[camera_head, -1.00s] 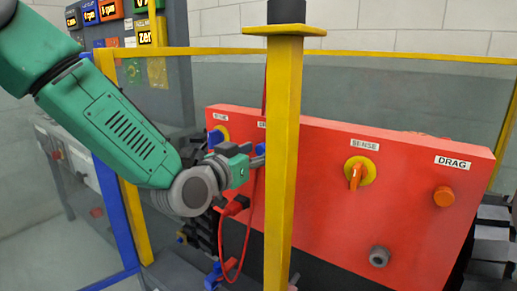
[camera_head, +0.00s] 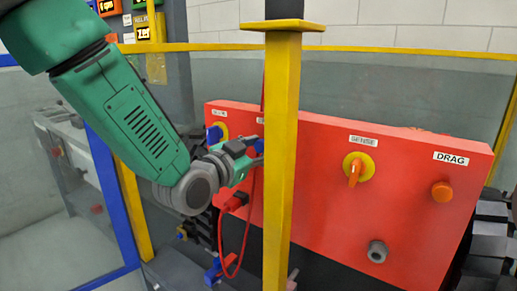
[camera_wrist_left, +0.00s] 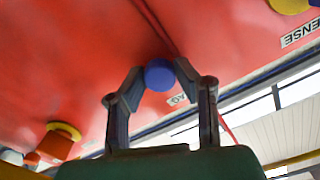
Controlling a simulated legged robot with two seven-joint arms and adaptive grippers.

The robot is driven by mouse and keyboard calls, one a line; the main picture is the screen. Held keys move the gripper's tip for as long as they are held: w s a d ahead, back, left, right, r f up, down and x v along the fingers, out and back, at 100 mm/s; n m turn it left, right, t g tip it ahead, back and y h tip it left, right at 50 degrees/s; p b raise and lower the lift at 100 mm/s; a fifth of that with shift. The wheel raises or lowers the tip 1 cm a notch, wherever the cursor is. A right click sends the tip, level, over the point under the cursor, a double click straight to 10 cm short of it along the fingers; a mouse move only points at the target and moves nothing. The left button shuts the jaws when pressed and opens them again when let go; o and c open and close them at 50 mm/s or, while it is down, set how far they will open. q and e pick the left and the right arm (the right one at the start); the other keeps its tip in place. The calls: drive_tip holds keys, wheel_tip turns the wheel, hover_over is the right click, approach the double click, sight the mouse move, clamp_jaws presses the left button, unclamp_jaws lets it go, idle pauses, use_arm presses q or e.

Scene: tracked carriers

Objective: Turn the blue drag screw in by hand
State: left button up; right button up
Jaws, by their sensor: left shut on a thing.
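The blue drag screw (camera_wrist_left: 160,75) shows in the left wrist view as a round blue knob against the red panel. My left gripper (camera_wrist_left: 158,82) has its two fingertips on either side of it and is shut on it. In the head view, my left gripper (camera_head: 251,152) reaches to the red panel (camera_head: 330,210) just left of the yellow post. A bit of blue (camera_head: 260,146) shows at its fingertips, and the post hides what lies right of it. My right gripper is not in view.
A yellow post (camera_head: 282,160) stands in front of the panel, close to my left gripper. A red cable (camera_head: 248,220) hangs below it. The panel also carries an orange SENSE switch (camera_head: 355,172), an orange knob (camera_head: 442,192) under the DRAG label and a grey socket (camera_head: 377,252).

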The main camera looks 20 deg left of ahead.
use_arm(q)
drive_tip(key=m, duration=0.4)
drive_tip(key=shift+m+b, duration=0.4)
